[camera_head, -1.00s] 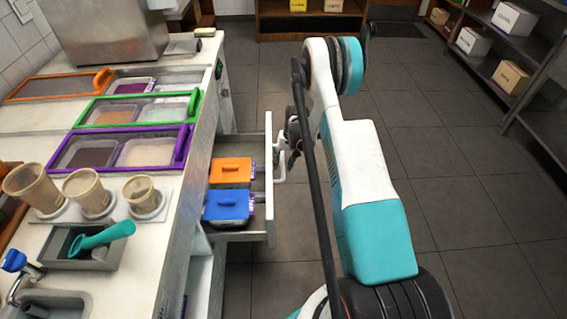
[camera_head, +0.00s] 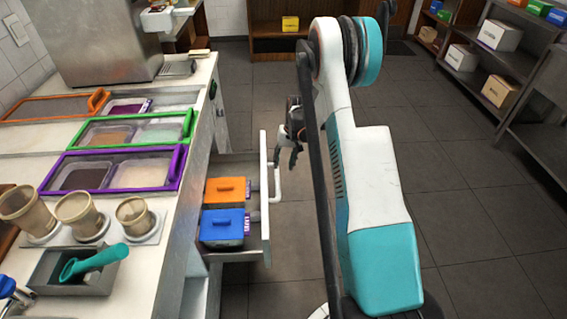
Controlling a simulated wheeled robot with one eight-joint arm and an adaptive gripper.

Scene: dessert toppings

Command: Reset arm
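My arm, white and teal, rises in the right half of the view with its upper joint raised and folded. My gripper (camera_head: 289,154) is small and dark, pointing down just right of the drawer handle (camera_head: 277,180). A gap seems to lie between its fingers, but the arm partly covers it and I cannot tell how far apart they are. I see nothing held in it. The drawer (camera_head: 264,215) stands pulled out from the counter. Inside it are an orange-lidded container (camera_head: 225,190) and a blue-lidded container (camera_head: 222,226).
The counter (camera_head: 150,222) at left holds topping bins with orange, green and purple frames (camera_head: 176,168), several cups (camera_head: 80,214) and a grey tray (camera_head: 75,275) with a teal scoop (camera_head: 93,262). Shelves with boxes (camera_head: 500,36) stand at right. The floor (camera_head: 450,190) between is clear.

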